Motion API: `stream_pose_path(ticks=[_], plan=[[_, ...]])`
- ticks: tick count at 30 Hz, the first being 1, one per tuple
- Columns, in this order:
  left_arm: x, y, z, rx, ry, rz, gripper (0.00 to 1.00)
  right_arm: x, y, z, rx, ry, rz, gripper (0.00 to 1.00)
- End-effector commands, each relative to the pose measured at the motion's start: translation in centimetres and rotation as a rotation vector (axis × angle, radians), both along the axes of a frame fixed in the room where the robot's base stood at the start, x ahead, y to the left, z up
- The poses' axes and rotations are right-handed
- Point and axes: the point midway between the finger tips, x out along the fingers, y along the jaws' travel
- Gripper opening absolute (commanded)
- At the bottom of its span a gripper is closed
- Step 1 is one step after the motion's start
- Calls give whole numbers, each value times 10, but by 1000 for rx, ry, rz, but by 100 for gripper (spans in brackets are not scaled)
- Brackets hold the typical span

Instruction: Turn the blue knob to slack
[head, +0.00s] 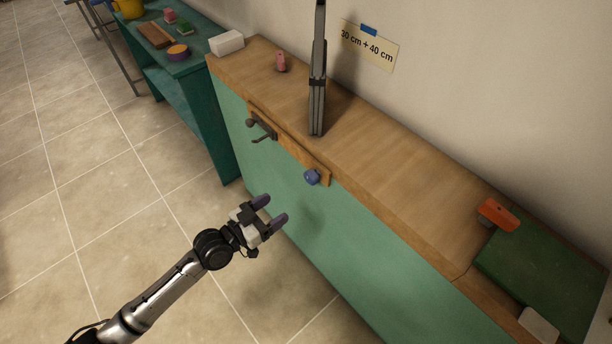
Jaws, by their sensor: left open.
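The blue knob (312,177) sits on the front of the green cabinet, at the right end of a wooden strip (288,143) under the worktop edge. My left gripper (275,210) is open and empty, its two dark purple fingers in front of the green panel (330,223), to the lower left of the knob in the picture. It looks apart from the knob. Any marking for slack around the knob is too small to read. My right gripper is out of view.
A dark metal handle (262,130) projects from the strip, left of the knob. Tall grey boards (318,80) stand on the wooden worktop (400,185). An orange block (498,214) lies at right by a green board (550,270). Tiled floor (130,200) is clear.

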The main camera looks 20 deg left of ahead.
Motion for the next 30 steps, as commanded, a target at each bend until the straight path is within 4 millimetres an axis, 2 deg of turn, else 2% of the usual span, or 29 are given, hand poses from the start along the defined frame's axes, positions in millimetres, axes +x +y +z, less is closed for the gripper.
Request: stream_pose_path(ticks=[3,8,21,30], plan=[[3,2,9,-1,-60,17,68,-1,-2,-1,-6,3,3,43],[15,-3,9,15,-78,20,68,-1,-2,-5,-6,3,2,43],[85,-38,9,16,-77,19,68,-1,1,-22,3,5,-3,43],[117,-54,9,18,-75,19,68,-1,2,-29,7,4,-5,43]])
